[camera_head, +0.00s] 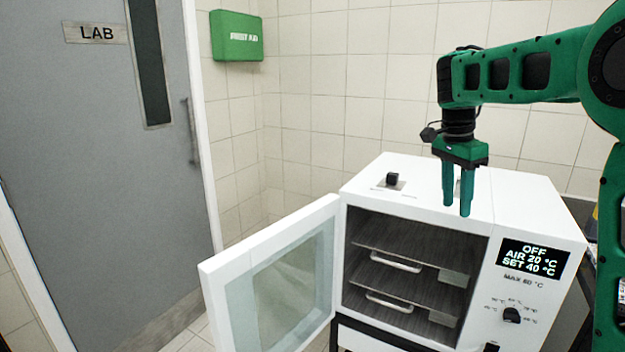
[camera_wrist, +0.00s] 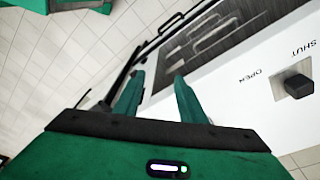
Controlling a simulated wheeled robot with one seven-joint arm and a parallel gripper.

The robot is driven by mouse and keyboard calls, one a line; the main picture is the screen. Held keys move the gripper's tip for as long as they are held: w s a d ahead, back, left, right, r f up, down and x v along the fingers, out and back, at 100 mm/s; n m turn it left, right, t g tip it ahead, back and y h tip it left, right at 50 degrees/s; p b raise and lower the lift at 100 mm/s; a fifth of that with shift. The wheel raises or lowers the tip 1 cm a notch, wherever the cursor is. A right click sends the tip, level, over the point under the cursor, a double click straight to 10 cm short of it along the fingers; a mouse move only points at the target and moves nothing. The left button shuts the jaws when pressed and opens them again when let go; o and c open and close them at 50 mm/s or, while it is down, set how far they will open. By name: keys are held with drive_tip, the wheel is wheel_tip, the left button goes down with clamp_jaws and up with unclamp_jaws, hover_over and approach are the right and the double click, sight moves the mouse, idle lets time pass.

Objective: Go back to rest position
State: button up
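My gripper (camera_head: 457,193) is green and points down in front of the upper part of a white oven-like cabinet in the head view. Its two fingers are apart with nothing between them; the gap also shows in the wrist view (camera_wrist: 158,92). The cabinet (camera_head: 420,179) has its glass door (camera_head: 275,285) swung open to the left. Inside are two shelves with white handles. Its display (camera_head: 533,259) reads OFF, AIR 20 °C, SET 40 °C. I cannot tell whether the fingers touch the cabinet.
A black knob (camera_head: 392,179) stands on the cabinet's top; the wrist view shows a black knob (camera_wrist: 298,86) by OPEN and SHUT labels. A dial (camera_head: 511,314) is on the front. A grey LAB door (camera_head: 95,150) and a green first aid box (camera_head: 236,36) are at left.

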drive_tip(key=s+d+f+n, duration=0.2)
drive_tip(key=s+d, duration=0.1)
drive_tip(key=s, duration=0.4)
drive_tip(key=s+d+f+n+y, duration=0.1)
drive_tip(key=s+d, duration=0.2)
drive_tip(key=s, duration=0.3)
drive_tip(key=s+d+f+n, duration=0.2)
drive_tip(key=s+d, duration=0.1)
drive_tip(key=s, duration=0.4)
drive_tip(key=s+a+f+n, duration=0.1)
drive_tip(key=s+f, duration=0.3)
drive_tip(key=s, duration=0.4)
drive_tip(key=s+a+f+n+y, duration=0.1)
drive_tip(key=s+f+n, duration=0.2)
drive_tip(key=s, duration=0.5)
drive_tip(key=shift+s+f, duration=0.4)
drive_tip(key=shift+f, duration=0.45)
drive_tip(key=shift+a, duration=0.1)
drive_tip(key=shift+w+f, duration=0.25)
drive_tip(key=shift+w, duration=0.35)
